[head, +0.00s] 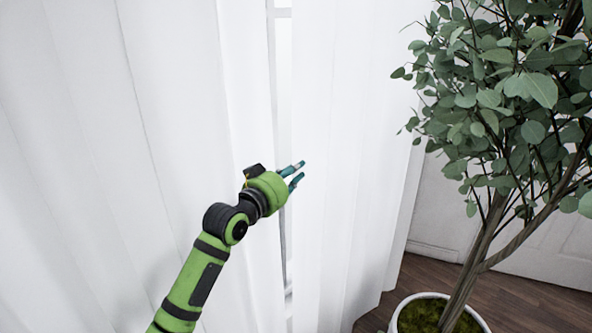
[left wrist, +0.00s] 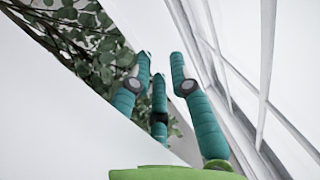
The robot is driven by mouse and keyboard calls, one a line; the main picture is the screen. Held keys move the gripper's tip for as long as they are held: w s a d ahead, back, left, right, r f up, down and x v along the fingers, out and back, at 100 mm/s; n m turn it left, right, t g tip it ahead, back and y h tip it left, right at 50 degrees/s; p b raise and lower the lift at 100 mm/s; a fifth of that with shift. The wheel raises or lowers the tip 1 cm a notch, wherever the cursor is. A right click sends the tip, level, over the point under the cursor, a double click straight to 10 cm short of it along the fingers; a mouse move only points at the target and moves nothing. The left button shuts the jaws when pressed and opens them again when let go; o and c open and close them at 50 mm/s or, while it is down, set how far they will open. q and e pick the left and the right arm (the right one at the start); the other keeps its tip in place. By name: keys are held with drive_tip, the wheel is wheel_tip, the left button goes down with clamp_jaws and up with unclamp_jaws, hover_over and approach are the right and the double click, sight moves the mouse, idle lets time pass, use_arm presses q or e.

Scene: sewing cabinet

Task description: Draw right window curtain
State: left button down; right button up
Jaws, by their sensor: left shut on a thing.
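The right window curtain (head: 345,130) is a white pleated cloth hanging from the top of the head view almost to the floor. My left gripper (head: 297,175) reaches in from the left and is shut on the inner edge of this curtain. In the left wrist view the teal fingers (left wrist: 158,80) stand between white cloth (left wrist: 50,110) on the left and the window frame (left wrist: 265,70) on the right. The exact pinch on the cloth is hard to see. My right gripper is not in view.
The left curtain (head: 130,130) fills the left side, behind my arm. A narrow strip of window (head: 284,60) shows between the curtains. A leafy potted tree (head: 500,100) in a white pot (head: 470,312) stands close to the right curtain, on a dark wooden floor (head: 420,275).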

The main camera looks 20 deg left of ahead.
use_arm(q)
drive_tip(key=c, duration=1.1)
unclamp_jaws()
drive_tip(key=shift+s, duration=0.1)
drive_tip(key=shift+s+a, duration=0.15)
drive_tip(key=v, duration=1.2)
drive_tip(key=shift+r, duration=0.1)
